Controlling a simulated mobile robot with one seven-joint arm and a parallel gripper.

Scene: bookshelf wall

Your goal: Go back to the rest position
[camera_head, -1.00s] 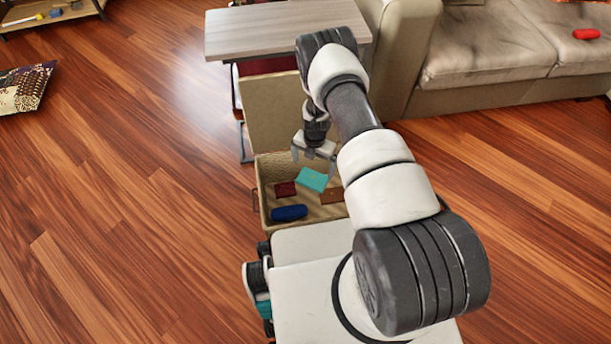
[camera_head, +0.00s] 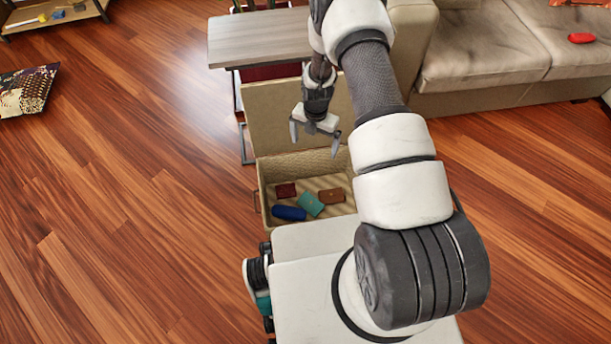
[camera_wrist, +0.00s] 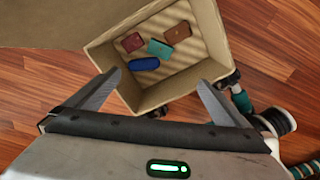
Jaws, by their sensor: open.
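My gripper (camera_head: 314,140) is open and empty in the head view, raised above the far part of an open box. In the wrist view its two fingers (camera_wrist: 153,92) are spread apart with nothing between them. The tan box (camera_head: 262,196) stands in front of my base with its lid (camera_head: 275,118) up; it also shows in the wrist view (camera_wrist: 210,70). Inside lie a teal item (camera_head: 311,204), a blue item (camera_head: 288,213), a dark red item (camera_head: 286,190) and a brown item (camera_head: 331,195).
A small grey-topped table (camera_head: 260,38) stands behind the box. A beige sofa (camera_head: 480,60) with a red object (camera_head: 581,38) on it is at the upper right. A patterned cushion (camera_head: 27,90) lies at the far left. The wooden floor (camera_head: 130,200) on the left is clear.

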